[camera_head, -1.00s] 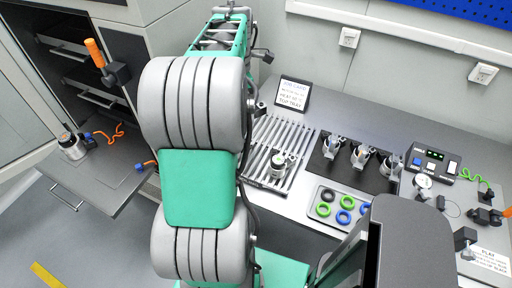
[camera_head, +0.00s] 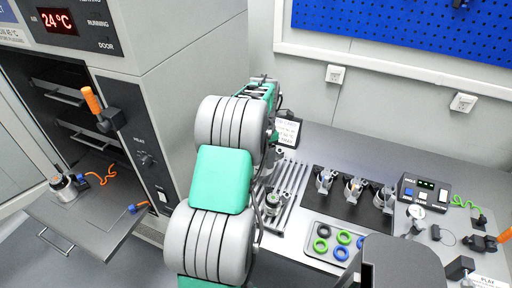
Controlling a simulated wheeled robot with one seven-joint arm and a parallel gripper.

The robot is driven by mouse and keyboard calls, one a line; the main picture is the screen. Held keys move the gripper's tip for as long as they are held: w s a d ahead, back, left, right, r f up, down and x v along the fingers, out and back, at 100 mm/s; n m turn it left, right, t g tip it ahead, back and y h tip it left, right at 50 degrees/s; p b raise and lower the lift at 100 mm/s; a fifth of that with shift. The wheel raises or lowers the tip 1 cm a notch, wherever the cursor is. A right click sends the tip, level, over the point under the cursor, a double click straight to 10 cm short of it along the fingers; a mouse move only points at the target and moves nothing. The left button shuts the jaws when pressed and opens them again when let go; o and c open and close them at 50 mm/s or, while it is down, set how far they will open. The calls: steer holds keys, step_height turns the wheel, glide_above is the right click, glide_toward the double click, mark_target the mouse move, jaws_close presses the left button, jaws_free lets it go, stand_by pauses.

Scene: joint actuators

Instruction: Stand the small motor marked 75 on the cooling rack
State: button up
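The cooling rack (camera_head: 292,190) is a row of pale metal bars on the bench, partly hidden by my arm. One small silver motor (camera_head: 273,203) with a dark top stands on it. Another motor (camera_head: 66,187) sits on the pulled-out oven shelf (camera_head: 88,232) at left, beside an orange coiled lead. Several more motors (camera_head: 355,188) stand in a row on a black mat (camera_head: 345,209) to the right of the rack. I cannot read a 75 on any of them. My arm rises through the middle, and its gripper cannot be made out.
The oven (camera_head: 150,60) at left shows 24 °C, with its door side open. A tray of coloured rings (camera_head: 333,243) lies in front of the mat. A control box (camera_head: 424,190) and leads are at right. A job card (camera_head: 287,131) stands behind the rack.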

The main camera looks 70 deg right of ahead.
steer(key=shift+s+d+f+p, duration=0.15)
steer(key=shift+d+f+p, duration=0.2)
steer(key=shift+f, duration=1.5)
steer(key=o, duration=2)
steer(key=shift+a+f, duration=0.15)
step_height(320, 180, up, 12)
steer(key=shift+r+b, duration=0.15)
steer(key=shift+b, duration=0.75)
